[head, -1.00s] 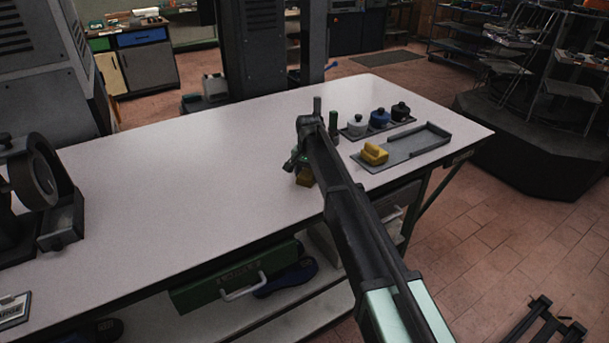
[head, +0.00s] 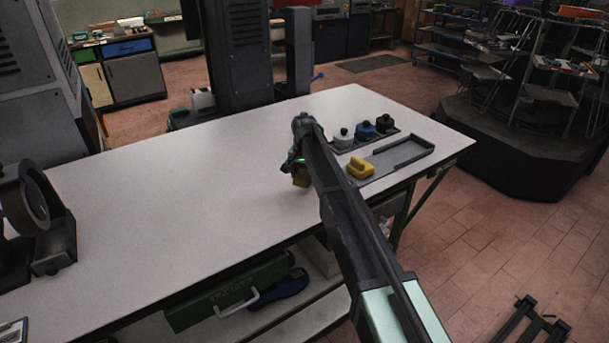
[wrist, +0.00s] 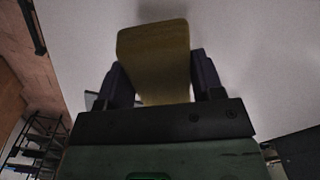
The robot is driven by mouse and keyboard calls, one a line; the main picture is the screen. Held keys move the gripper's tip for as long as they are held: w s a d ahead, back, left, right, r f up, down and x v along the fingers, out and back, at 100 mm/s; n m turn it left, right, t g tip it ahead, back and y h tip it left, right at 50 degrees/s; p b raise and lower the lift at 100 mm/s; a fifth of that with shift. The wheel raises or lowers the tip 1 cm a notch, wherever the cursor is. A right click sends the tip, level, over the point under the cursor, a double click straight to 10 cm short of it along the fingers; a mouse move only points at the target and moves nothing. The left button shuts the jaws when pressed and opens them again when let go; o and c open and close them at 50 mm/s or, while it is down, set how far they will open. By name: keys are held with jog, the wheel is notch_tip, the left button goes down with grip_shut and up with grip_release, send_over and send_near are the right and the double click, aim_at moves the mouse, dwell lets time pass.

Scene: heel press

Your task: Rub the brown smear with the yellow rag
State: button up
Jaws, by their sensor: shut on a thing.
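My gripper (head: 301,172) is over the right part of the white table, shut on the yellow rag (head: 302,178). In the wrist view the rag (wrist: 152,60) is a dull yellow piece held between the two dark fingers (wrist: 155,88), jutting out past their tips. From these views I cannot tell whether the rag touches the table. No brown smear is visible in either view; my arm and the rag cover part of the tabletop.
Right of my gripper, a grey tray (head: 405,153) has a yellow block with a handle (head: 360,167) at its left end. White (head: 343,138), blue (head: 365,130) and black-capped (head: 385,124) containers stand behind it. A grinder-like machine (head: 35,215) stands far left. The table's middle is clear.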

jog(key=shift+r, duration=0.65)
notch_tip(320, 180, up, 3)
jog(key=p, duration=0.3)
jog(key=shift+r, duration=0.1)
jog(key=shift+a, duration=0.1)
